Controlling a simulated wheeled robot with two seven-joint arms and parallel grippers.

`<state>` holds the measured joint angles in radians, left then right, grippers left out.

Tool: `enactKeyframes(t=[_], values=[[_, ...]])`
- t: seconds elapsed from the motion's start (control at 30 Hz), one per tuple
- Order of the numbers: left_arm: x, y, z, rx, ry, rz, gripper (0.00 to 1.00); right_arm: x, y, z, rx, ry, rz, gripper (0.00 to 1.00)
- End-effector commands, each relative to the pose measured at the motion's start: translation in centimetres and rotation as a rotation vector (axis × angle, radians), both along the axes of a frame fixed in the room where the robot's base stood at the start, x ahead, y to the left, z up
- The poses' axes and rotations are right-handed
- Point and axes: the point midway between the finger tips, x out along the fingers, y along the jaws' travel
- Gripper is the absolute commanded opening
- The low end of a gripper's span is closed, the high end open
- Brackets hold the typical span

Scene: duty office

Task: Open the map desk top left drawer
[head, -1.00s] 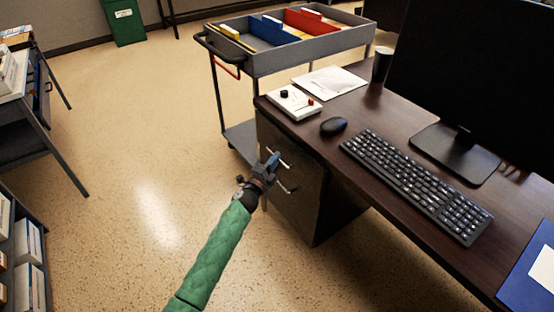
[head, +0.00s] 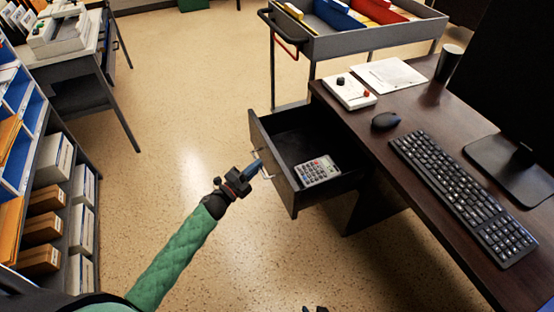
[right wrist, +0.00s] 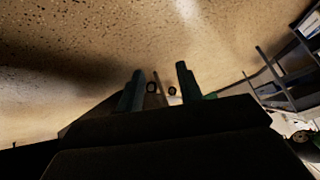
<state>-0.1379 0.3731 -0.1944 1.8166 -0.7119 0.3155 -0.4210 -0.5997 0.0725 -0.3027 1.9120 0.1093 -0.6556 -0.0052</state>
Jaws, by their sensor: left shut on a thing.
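The map desk's top left drawer (head: 298,194) is pulled well out from under the dark desk top (head: 400,112) in the head view. A grey calculator (head: 318,171) lies inside it. My left gripper (head: 256,170) is at the drawer's front and shut on its metal handle (head: 266,176); the fingertips partly cover the handle. My right gripper (right wrist: 160,86) shows in the right wrist view with its two fingers apart and nothing between them, above the floor.
A mouse (head: 386,121), keyboard (head: 460,192), white device (head: 349,91) and monitor (head: 500,90) stand on the desk. A grey cart (head: 372,38) is behind it. Shelves (head: 75,205) stand at the left. The floor between is clear.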

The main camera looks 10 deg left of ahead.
Motion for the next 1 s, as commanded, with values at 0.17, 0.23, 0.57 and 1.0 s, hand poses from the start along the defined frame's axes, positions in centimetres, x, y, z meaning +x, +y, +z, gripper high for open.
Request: enactKeyframes(t=[0.17, 0.23, 0.57, 1.0], values=[[-2.6, 3.5, -0.2, 0.001, 0.003, 0.001, 0.00, -0.4, 0.0, 0.0, -0.001, 0.011, 0.001, 0.36], [-3.4, 4.6, -0.1, 0.001, 0.003, 0.000, 0.00, -0.6, 0.0, 0.0, -0.002, 0.015, 0.002, 0.36], [-5.6, 7.6, -0.1, 0.000, 0.002, 0.000, 0.00, -0.8, 0.0, -0.1, -0.002, 0.016, 0.002, 0.36], [-5.8, 8.1, -0.1, 0.000, 0.002, 0.001, 0.00, 0.4, 0.0, 0.3, -0.002, 0.001, 0.001, 0.36]])
